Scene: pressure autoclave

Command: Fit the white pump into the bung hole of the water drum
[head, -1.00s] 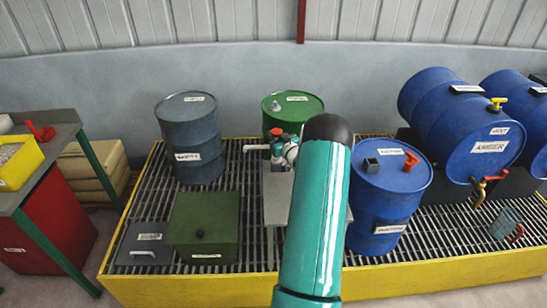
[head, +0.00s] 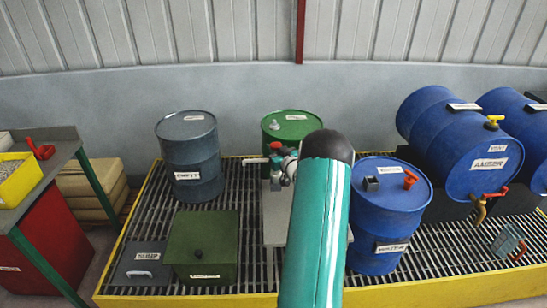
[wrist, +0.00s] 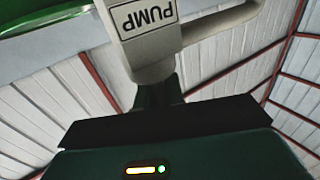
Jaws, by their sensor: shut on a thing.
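The white pump (wrist: 150,42) with a PUMP label fills the top of the wrist view, its spout reaching right. In the head view its pale spout (head: 254,160) points left, in front of the green drum. My gripper (wrist: 174,90) is shut on the pump's body below the label. My arm hides part of the pump in the head view. I cannot read which drum is the water drum. The green upright drum (head: 290,128) has a small pale fitting on top. The blue upright drum (head: 392,215) has a dark square fitting and a red handle on top.
A grey stand (head: 273,228) is below the pump. A grey drum (head: 190,158) stands left and blue drums (head: 465,150) lie at right. A green box (head: 205,250) sits on the yellow-edged grating (head: 140,225). A bench (head: 52,165) is at far left.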

